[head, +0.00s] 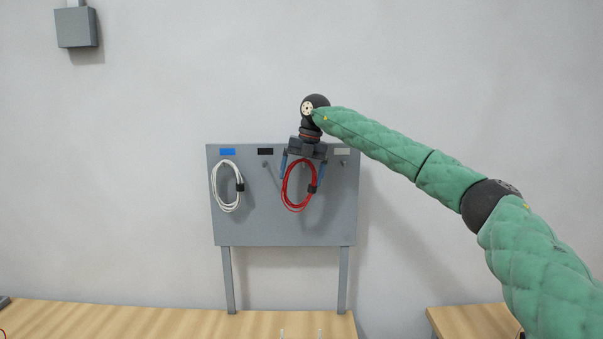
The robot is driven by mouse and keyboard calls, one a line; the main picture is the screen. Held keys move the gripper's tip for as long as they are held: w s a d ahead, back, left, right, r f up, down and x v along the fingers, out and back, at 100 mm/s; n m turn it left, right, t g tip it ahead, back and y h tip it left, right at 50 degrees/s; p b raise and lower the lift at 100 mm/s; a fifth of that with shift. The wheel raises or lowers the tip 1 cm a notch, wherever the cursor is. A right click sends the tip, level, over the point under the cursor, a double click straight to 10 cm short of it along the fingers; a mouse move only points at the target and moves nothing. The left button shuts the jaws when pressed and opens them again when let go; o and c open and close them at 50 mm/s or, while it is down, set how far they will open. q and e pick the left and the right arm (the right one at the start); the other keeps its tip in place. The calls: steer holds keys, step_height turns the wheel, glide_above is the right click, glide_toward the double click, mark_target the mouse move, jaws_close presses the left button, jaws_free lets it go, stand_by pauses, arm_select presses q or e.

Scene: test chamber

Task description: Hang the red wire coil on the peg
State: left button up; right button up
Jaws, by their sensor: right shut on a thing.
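The red wire coil (285,186) hangs as an upright oval loop with a dark band on its right side, in front of the grey peg board (235,225). My right gripper (303,170) points down from above, its two fingers at either side of the coil's upper part, and is shut on the coil. A peg (303,165) shows faintly within the top of the loop; I cannot tell whether the coil rests on it. Any label above it is hidden by my gripper.
A white coil (217,187) hangs below the blue label (228,152). Bare pegs show below the black label (265,152) and the pale label (341,151). The board stands on two legs at a wooden table (170,318). A grey box (75,28) is on the wall.

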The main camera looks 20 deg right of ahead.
mark_target(301, 174)
steer(key=shift+w+d+p, duration=0.25)
steer(key=shift+w+p, duration=0.4)
steer(key=shift+w, duration=0.35)
steer(key=shift+w+d+f, duration=0.15)
steer(key=shift+w+f, duration=0.25)
steer(key=shift+w, duration=0.15)
steer(key=shift+w+f, duration=0.15)
steer(key=o, duration=0.8)
